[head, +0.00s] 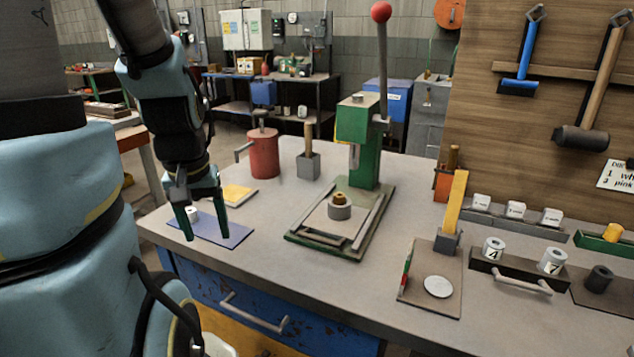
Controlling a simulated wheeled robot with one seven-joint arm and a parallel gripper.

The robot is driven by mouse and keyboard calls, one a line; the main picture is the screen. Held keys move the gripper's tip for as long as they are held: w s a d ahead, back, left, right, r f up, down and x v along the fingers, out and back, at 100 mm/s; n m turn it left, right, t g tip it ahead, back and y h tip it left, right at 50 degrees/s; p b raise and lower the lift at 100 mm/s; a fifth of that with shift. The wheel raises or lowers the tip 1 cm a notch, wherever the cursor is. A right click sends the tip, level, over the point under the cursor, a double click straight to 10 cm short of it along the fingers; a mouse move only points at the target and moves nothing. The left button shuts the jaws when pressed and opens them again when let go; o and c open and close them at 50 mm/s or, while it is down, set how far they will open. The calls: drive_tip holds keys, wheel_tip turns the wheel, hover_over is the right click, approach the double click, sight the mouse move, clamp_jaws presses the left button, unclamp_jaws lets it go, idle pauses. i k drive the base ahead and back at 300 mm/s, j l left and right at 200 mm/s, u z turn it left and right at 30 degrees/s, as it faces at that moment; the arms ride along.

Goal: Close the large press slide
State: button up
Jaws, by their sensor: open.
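The large green press (357,140) stands upright on the middle of the bench, with a tall lever topped by a red ball. Its flat base (299,238) reaches toward the front and carries two parallel grey rails. A short grey cylinder with a brass-coloured piece in it (340,210) sits between the rails, forward of the press column.
A small white piece (192,213) shows between my fingers. A yellow pad (237,194), a red canister (263,152) and a grey block with a wooden handle (308,164) stand left of the press. A smaller fixture (430,278) and labelled cylinders (494,247) are at right.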

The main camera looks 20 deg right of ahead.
sight(343, 223)
drive_tip(key=z, duration=0.85)
